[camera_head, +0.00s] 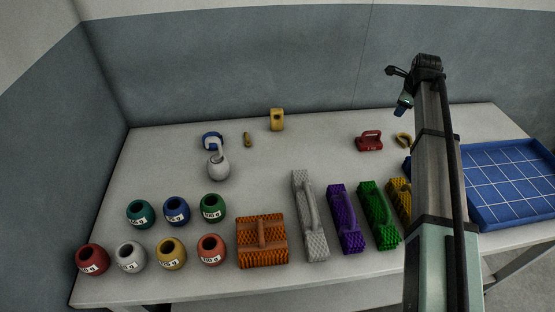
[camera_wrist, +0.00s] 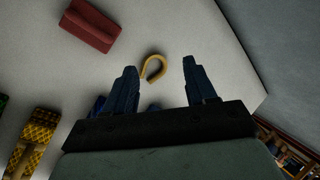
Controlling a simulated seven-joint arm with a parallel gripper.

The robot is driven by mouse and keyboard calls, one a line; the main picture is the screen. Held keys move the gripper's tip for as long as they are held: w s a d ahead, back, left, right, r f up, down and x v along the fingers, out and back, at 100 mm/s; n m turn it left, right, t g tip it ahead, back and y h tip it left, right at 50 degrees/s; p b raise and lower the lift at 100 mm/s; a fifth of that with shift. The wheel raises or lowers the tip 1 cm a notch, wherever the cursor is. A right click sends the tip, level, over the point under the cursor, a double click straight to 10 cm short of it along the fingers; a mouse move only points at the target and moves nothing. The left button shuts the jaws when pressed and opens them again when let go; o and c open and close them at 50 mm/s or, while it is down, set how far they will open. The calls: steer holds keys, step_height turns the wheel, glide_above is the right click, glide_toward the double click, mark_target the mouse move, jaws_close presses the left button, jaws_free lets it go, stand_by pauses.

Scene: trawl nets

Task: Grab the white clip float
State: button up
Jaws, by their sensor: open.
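A white rounded float with an upright loop-like clip (camera_head: 218,168) stands on the table left of centre in the camera_head view, just in front of a blue ring-shaped piece (camera_head: 206,141). I take it to be the white clip float. It does not show in the camera_wrist view. My gripper (camera_wrist: 160,65) is open, with nothing held between its fingers. It is above the right part of the table, well to the right of the float. A yellow hook-shaped piece (camera_wrist: 147,72) lies on the table below, seen between the fingers.
Several coloured round pots (camera_head: 130,257) stand front left. Brush-like blocks, including an orange one (camera_head: 262,252) and a purple one (camera_head: 344,222), line the front. A red handled block (camera_head: 369,141) and a yellow block (camera_head: 277,119) are behind. A blue tray (camera_head: 510,185) is at right.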

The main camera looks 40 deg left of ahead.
steer(key=s+a+r+n+g, duration=0.1)
steer(key=s+a+r, duration=0.1)
steer(key=s+a, duration=0.8)
step_height(320, 180, up, 5)
steer(key=n+g+h, duration=0.2)
steer(key=n+g, duration=0.1)
steer(key=n, duration=0.2)
glide_above(222, 159)
steer(key=f, duration=0.7)
steer(key=shift+w+f, duration=0.3)
steer(key=shift+f, duration=0.05)
steer(key=shift+s+f, duration=0.2)
steer(key=shift+f, duration=2.4)
steer(key=shift+c, duration=0.5)
jaws_close()
